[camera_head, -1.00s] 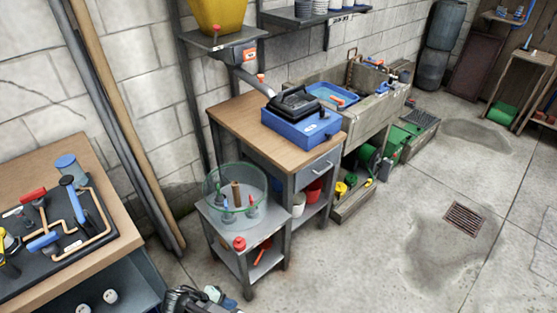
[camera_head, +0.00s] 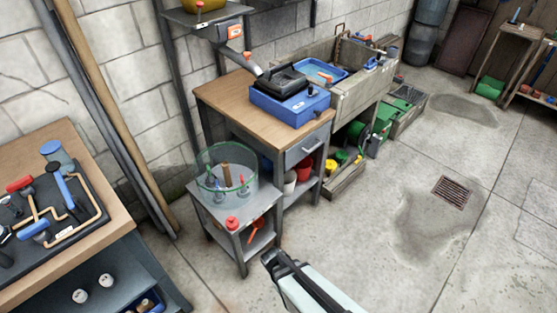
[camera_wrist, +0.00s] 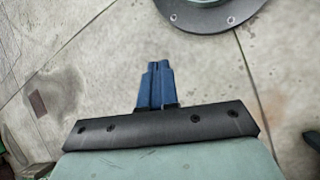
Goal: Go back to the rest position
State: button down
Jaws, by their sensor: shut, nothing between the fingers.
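My gripper (camera_wrist: 156,66) shows in the wrist view as two blue fingers pressed together above a dark bar. It is shut and empty, with bare concrete floor behind it. In the head view only a pale and black piece of my arm rises from the bottom edge, right of the small grey table; the fingertips cannot be made out there.
A small grey table (camera_head: 205,203) with a clear round tub (camera_head: 207,178) stands left of my arm. Behind it is a wooden-topped bench (camera_head: 228,95) with a blue box (camera_head: 290,107). A workbench (camera_head: 100,247) with pipes is at left. The floor on the right is clear, with a drain grate (camera_head: 452,193).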

jog(key=s+d+f+m+g+y, duration=0.3)
jog(key=s+d+f+m+y, duration=0.1)
jog(key=s+d, duration=0.6)
jog(key=shift+s+m+y, duration=0.2)
jog(key=shift+m+y, duration=0.5)
dwell(0.6)
